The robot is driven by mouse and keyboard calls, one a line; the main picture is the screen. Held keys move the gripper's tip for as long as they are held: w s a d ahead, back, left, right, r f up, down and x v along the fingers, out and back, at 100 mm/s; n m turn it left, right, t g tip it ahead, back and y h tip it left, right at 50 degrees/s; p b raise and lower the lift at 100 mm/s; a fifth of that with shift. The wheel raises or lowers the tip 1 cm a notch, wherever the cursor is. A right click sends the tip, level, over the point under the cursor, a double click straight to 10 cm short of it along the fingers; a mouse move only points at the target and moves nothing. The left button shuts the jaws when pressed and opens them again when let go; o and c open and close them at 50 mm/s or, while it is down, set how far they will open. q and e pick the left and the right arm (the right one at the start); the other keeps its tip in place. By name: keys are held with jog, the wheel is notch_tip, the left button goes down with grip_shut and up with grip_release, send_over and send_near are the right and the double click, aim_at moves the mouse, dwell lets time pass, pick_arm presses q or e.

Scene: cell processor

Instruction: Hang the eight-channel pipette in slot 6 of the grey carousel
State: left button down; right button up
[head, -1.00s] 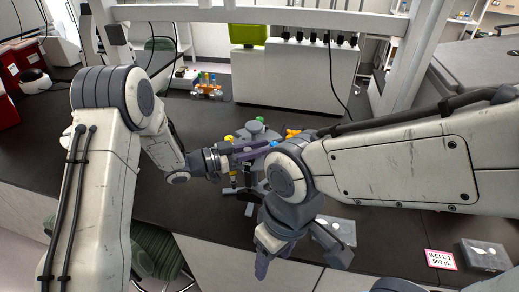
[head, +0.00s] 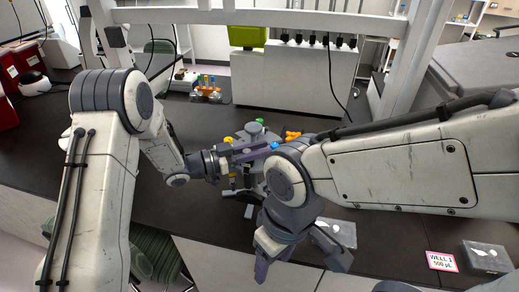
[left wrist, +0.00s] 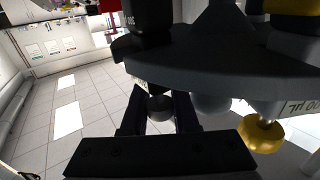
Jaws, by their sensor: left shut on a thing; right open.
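The grey carousel (head: 241,133) stands on the dark bench in the middle of the head view, partly hidden by my arms. Coloured pipette tops in green, yellow, blue and orange show around it. In the left wrist view its grey plate (left wrist: 225,72) fills the upper right, with labels on the rim. My left gripper (head: 265,149) is at the carousel. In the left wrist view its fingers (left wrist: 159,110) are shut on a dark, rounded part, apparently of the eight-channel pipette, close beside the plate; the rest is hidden. My right gripper (head: 300,262) is open and empty at the bench's front edge.
A rack of coloured-cap tubes (head: 207,88) stands behind the carousel. A clear box (head: 336,232) is beside my right gripper. A WELL 1 card (head: 441,260) and another clear box (head: 487,257) lie at the right. The bench left of the carousel has free room.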

pick_arm(q)
jog(key=shift+s+f, duration=0.1)
jog(key=shift+f, duration=0.2)
jog(key=c, duration=0.9)
grip_release()
jog(key=o, duration=0.3)
jog(key=shift+r, duration=0.1)
jog(key=b+v, duration=0.4)
jog(key=v, duration=0.6)
jog(key=shift+a, duration=0.2)
